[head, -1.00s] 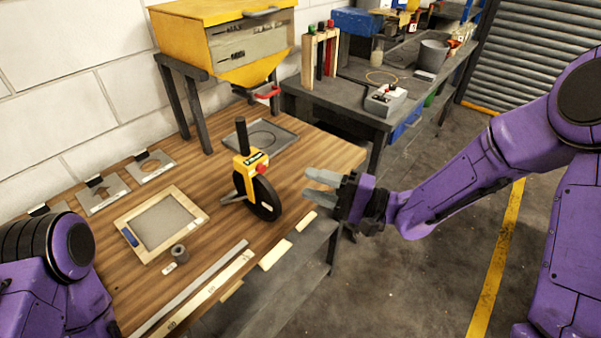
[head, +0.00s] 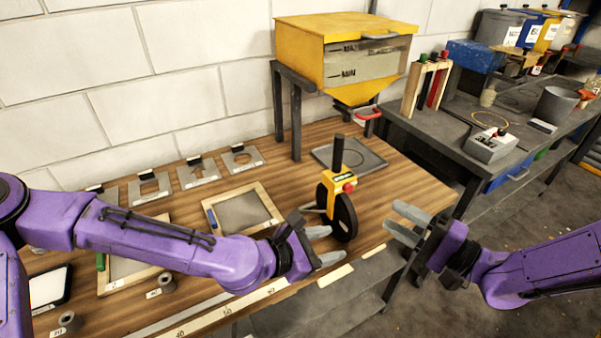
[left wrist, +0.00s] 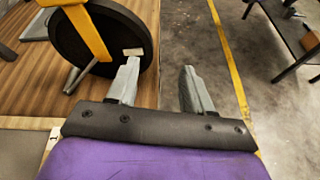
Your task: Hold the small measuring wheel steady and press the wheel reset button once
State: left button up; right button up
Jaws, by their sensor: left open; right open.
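The small measuring wheel (head: 343,217) stands upright near the front edge of the wooden table, with a black wheel, a yellow body and a black handle (head: 338,152). A red button (head: 348,187) sits on the right side of its yellow body (head: 330,188). My left gripper (head: 326,246) is open in front of and to the left of the wheel. In the left wrist view the wheel (left wrist: 90,42) is beyond the left fingertip, and nothing is between the fingers (left wrist: 158,75). My right gripper (head: 398,222) is open and empty to the right of the wheel, off the table edge.
A grey tray (head: 322,157) lies behind the wheel. A yellow cabinet (head: 330,40) on dark legs stands at the back. Framed screens (head: 262,192), metal plates (head: 241,160) and a ruler strip (head: 235,303) lie on the left and front. A darker bench (head: 450,150) is at the right.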

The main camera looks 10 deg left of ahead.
aim_at(336, 143)
pick_arm(q)
jog(key=w+a+r+n+t+h, duration=0.1)
jog(key=w+a+r+n+t, duration=0.15)
jog(key=r, duration=0.55)
jog(key=w+a+r+n+t, duration=0.2)
jog(key=w+a+r, duration=0.2)
jog(key=r, duration=0.4)
jog(key=x, duration=1)
jog(key=shift+d+r, duration=0.3)
jog(key=shift+d, duration=0.2)
grip_shut()
pick_arm(e)
grip_shut()
